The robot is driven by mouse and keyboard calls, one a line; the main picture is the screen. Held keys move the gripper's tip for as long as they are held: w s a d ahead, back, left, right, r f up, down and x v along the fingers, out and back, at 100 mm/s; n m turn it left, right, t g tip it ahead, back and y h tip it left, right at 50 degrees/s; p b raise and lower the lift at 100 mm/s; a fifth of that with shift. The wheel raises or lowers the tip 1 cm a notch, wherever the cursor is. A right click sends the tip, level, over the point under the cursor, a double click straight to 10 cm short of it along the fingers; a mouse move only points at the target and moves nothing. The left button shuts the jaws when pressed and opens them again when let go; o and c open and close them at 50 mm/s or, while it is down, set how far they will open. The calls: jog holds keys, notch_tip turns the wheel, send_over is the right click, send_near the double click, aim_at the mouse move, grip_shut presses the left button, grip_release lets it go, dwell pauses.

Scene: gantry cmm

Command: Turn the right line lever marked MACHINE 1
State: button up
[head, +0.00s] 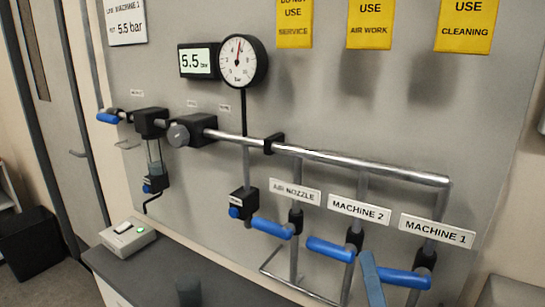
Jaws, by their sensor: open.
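The MACHINE 1 lever (405,278) is the blue handle at the lower right, on a black valve below the sign marked MACHINE 1 (437,231). It points left, crosswise to its vertical pipe. A dull blue bar rises from the bottom edge in front of this lever's left end and looks like a finger of my gripper (370,268). The MACHINE 2 lever (331,249) and the AIR NOZZLE lever (272,228) also point left.
A dial gauge (243,61) and a display (196,61) reading 5.5 bar hang above the steel pipe (330,157). Yellow tags (370,22) hang at the top. A dark bench (150,270) with a small switch box (128,235) stands at the lower left.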

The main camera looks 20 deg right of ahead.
jog(key=w+a+r+n+t+y, duration=0.2)
jog(key=a+r+n, duration=0.3)
jog(key=r, duration=0.3)
jog(key=w+a+r+n+t+y+p, duration=0.1)
jog(key=w+a+r+n+y, duration=0.1)
jog(key=a+r+n, duration=0.3)
notch_tip(320, 180, up, 4)
jog(key=shift+w+a+r+t, duration=0.15)
jog(key=shift+a+t, duration=0.25)
jog(key=shift+a, duration=0.6)
